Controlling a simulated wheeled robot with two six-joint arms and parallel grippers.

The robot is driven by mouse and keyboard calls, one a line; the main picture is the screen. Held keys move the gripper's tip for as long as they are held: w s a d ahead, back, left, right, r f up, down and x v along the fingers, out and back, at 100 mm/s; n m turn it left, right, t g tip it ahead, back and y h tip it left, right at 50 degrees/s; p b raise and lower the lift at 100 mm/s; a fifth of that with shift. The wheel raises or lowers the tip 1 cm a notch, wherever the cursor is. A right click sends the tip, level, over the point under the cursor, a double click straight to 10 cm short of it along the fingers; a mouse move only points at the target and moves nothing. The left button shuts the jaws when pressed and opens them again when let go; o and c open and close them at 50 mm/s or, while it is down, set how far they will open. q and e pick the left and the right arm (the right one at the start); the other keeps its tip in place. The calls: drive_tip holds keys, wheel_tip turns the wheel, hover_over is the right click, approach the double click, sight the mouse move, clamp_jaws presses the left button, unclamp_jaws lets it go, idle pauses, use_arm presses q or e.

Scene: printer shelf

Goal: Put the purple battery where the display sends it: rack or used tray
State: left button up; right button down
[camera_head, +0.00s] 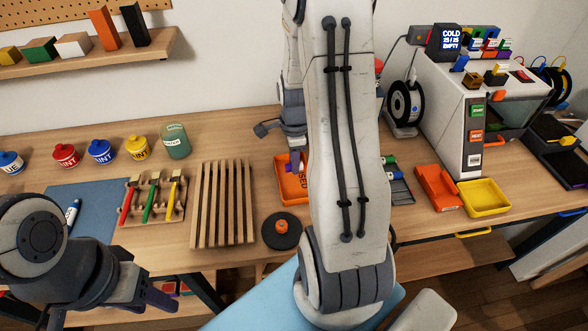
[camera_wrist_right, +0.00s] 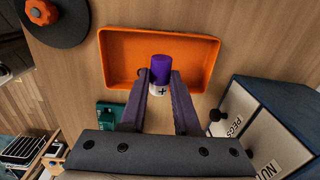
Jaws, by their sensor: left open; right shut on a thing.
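The purple battery (camera_wrist_right: 163,69) has a white end with a plus mark. In the right wrist view it is between the fingertips of my right gripper (camera_wrist_right: 161,84), which is shut on it. It appears over the orange used tray (camera_wrist_right: 207,85); I cannot tell whether it touches the floor. The tray (camera_head: 290,196) also shows in the head view, partly behind my right arm. The display (camera_head: 451,38) appears to read "COLD 25/25 EMPTY". My left gripper (camera_head: 155,297) is open and empty at the lower left. A dark holder (camera_head: 402,192) with coloured cells is partly hidden behind my arm.
A slatted wooden stand (camera_head: 222,205) and a black disc with an orange knob (camera_head: 282,230) lie left of the used tray. A white printer (camera_head: 450,110) stands at right, with an orange tray (camera_head: 437,187) and a yellow tray (camera_head: 484,198) before it. Paint jars line the back left.

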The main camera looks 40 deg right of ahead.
drive_tip(key=shift+f, duration=1.95)
drive_tip(key=shift+f, duration=0.35)
drive_tip(key=c, duration=0.6)
unclamp_jaws()
drive_tip(key=shift+c, duration=0.2)
